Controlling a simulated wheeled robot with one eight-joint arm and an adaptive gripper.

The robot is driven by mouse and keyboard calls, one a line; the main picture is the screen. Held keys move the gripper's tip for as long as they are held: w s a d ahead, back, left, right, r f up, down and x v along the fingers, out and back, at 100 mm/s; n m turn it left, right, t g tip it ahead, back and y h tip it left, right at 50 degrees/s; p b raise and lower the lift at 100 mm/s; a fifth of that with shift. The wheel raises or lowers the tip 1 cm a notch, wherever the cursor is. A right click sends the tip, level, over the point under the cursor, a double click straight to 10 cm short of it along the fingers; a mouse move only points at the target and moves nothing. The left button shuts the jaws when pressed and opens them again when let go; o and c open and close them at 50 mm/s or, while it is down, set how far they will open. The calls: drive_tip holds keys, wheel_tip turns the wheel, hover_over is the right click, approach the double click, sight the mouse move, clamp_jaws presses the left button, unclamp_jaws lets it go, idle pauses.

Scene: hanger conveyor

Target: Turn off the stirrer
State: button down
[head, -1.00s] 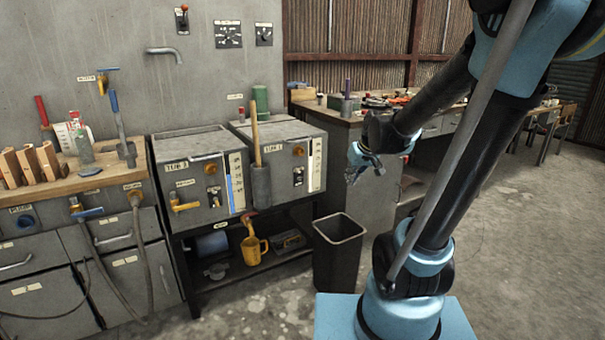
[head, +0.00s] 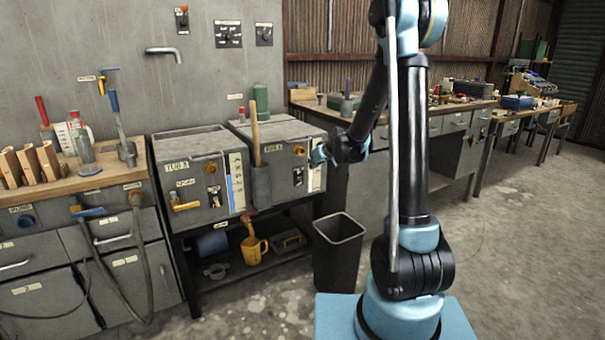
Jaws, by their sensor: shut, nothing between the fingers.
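Two grey tubs stand side by side on a dark stand. The left tub (head: 185,152) has an orange knob (head: 211,167), a small dark switch (head: 215,197) and a yellow tap on its front. The right tub (head: 270,138) has a similar orange knob (head: 299,150) and a dark switch (head: 298,177). I cannot tell which control belongs to the stirrer; the labels are too small to read. My gripper (head: 319,156) is shut and empty at the right end of the right tub's front, by its level gauge, which it partly covers. Contact cannot be told.
A red-handled wall switch (head: 182,19) and two dark dial panels (head: 228,35) are on the grey wall. A wooden-handled tool (head: 256,143) rises in front of the right tub. A dark bin (head: 338,250) stands on the floor below my gripper. Open floor lies to the right.

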drive_tip(key=shift+w+a+f, duration=0.1)
drive_tip(key=shift+w+a, duration=0.1)
drive_tip(key=shift+w, duration=0.1)
drive_tip(key=shift+x, duration=4.95)
